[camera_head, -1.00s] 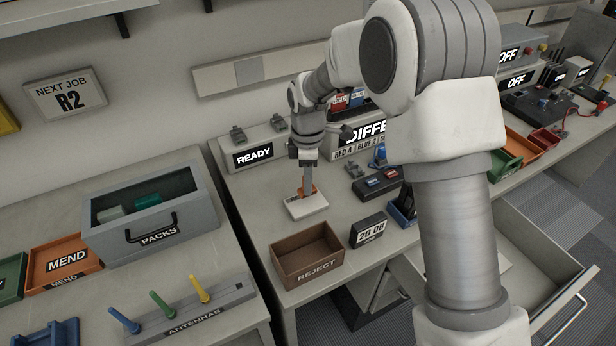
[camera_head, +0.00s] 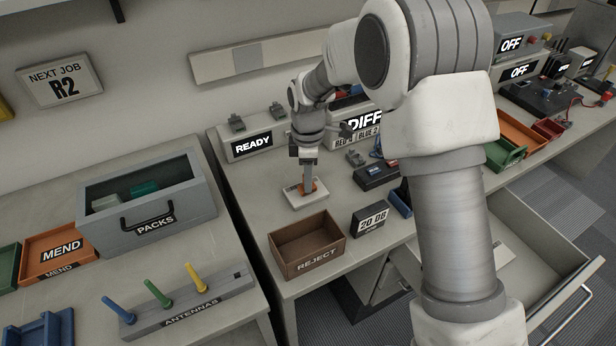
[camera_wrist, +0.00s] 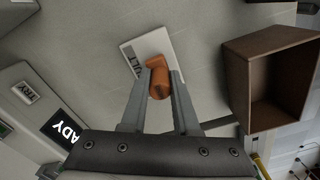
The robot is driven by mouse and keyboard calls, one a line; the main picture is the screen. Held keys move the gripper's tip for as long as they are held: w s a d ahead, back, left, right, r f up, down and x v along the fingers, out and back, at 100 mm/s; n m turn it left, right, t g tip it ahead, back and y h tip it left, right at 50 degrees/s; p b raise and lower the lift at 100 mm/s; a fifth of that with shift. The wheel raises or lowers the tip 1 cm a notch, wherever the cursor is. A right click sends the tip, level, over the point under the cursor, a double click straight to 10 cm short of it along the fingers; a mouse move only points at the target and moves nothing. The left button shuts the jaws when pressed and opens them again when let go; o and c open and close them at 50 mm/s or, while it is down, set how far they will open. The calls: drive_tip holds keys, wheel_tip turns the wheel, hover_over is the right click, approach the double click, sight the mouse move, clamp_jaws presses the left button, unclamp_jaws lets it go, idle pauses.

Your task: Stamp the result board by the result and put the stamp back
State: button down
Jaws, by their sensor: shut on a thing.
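My gripper (camera_head: 308,190) points down at the bench and is shut on the orange stamp (camera_wrist: 160,82); its round knob is between the fingers in the wrist view. The stamp is over a small white plate (camera_head: 291,194), which also shows in the wrist view (camera_wrist: 137,48) with a dark printed strip, too small to read for sure. I cannot tell whether stamp and plate touch. The result display (camera_head: 362,123) behind shows "DIFF", the rest hidden by my arm. I cannot tell which object is the result board.
A brown REJECT box (camera_head: 318,261) stands in front, beside a "20 08" block (camera_head: 372,220). A READY unit (camera_head: 238,150) is behind left. Dark devices (camera_head: 376,175) lie to the right. A drawer (camera_head: 545,262) is open at lower right. The bench left of the plate is clear.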

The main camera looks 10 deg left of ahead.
drive_tip(key=shift+f, duration=0.6)
idle(1.2)
drive_tip(key=shift+r, duration=0.1)
drive_tip(key=shift+r+p, duration=2.35)
drive_tip(key=shift+r, duration=1.15)
